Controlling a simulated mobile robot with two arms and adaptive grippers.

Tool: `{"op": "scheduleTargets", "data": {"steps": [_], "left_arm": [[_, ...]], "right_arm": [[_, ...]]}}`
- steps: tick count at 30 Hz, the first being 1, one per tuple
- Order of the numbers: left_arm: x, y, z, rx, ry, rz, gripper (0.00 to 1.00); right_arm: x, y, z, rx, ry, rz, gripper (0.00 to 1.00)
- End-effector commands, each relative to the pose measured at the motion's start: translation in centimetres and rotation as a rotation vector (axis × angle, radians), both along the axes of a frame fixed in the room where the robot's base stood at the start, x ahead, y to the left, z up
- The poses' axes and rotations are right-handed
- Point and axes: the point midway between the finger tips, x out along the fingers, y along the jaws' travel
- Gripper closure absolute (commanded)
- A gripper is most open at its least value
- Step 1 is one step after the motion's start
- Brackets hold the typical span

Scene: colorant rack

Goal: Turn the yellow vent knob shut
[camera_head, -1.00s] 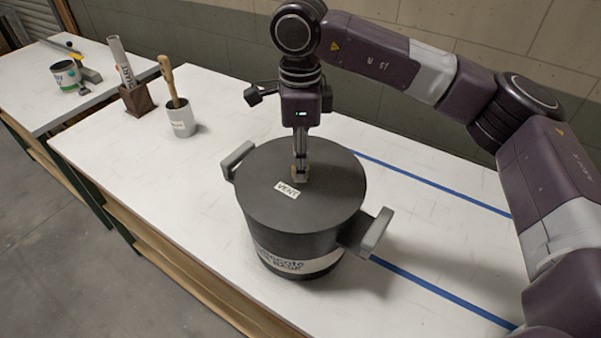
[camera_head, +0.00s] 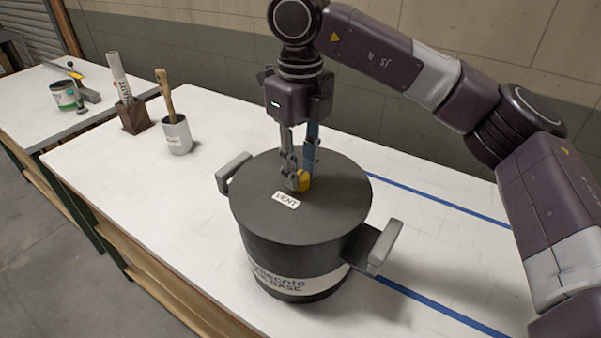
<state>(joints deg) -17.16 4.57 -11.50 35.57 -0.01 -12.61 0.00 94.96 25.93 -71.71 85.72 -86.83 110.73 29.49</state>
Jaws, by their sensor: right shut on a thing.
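A dark grey pot (camera_head: 260,222) with a flat lid and two side handles stands on the white table. A small white label reading "VENT" (camera_head: 286,200) is on the lid. My right gripper (camera_head: 299,180) points down from above and is shut on the knob, one finger on each side. My left gripper is not in view.
A grey cup with a wooden-handled brush (camera_head: 177,136) and a brown holder with a rolled chart (camera_head: 133,117) stand at the table's back left. A second table (camera_head: 30,116) bears a small can (camera_head: 66,96). Blue tape lines (camera_head: 425,308) run right of the pot.

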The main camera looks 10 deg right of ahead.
Motion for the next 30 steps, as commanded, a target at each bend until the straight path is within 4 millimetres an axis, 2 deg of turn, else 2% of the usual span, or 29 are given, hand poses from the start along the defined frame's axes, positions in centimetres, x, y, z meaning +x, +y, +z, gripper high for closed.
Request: {"op": "scheduleTargets", "data": {"steps": [9,22,23,27,30], "left_arm": [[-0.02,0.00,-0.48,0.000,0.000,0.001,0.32],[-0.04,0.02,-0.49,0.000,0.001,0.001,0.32],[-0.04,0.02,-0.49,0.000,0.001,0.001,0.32],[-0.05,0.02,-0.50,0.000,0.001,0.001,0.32],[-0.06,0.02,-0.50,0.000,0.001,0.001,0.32]], "right_arm": [[0.10,0.04,0.17,0.003,-0.004,-0.079,1.00],[0.09,-0.01,0.20,0.002,-0.003,-0.087,1.00],[0.08,-0.01,0.20,0.002,-0.003,-0.087,0.74],[0.06,-0.01,0.15,0.002,-0.003,-0.086,0.59],[0.05,-0.02,0.11,0.001,-0.002,-0.086,0.59]]}}
